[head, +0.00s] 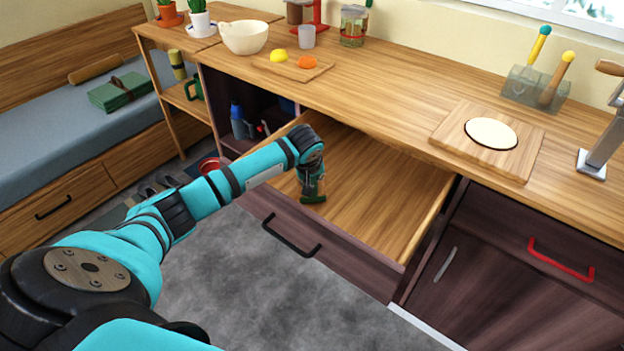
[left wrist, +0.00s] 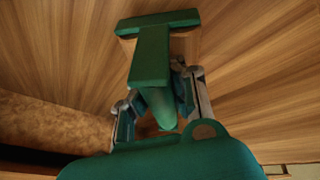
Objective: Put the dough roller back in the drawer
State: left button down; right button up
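The wooden drawer (head: 375,195) below the counter is pulled open, and its visible floor is bare. My left gripper (head: 312,178) points down over the left front part of the drawer. It is shut on the green handle of the dough roller (head: 314,199). In the left wrist view the dough roller (left wrist: 155,55) shows a T-shaped green end with a little wood beneath, and the handle passes between the fingers (left wrist: 160,105). A large green part with a loop fills the lower edge there. I cannot tell whether the roller touches the drawer floor. My right gripper is out of view.
On the counter (head: 400,110) are a cutting board with dough (head: 490,134), a board with yellow and orange items (head: 294,68), a bowl (head: 244,37) and a utensil holder (head: 535,88). An open compartment (head: 240,100) lies left of the drawer. A red-handled cabinet front (head: 560,262) stands right.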

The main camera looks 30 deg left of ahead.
pick_arm(q)
jog(key=shift+f, duration=0.2)
jog(key=c, duration=2)
grip_release()
jog(key=shift+s+d+f, duration=0.1)
jog(key=shift+s+f, duration=0.1)
jog(key=shift+f, duration=0.25)
jog(key=shift+c, duration=0.2)
jog(key=o, duration=0.6)
jog(key=shift+f, duration=0.1)
jog(key=shift+c, duration=0.2)
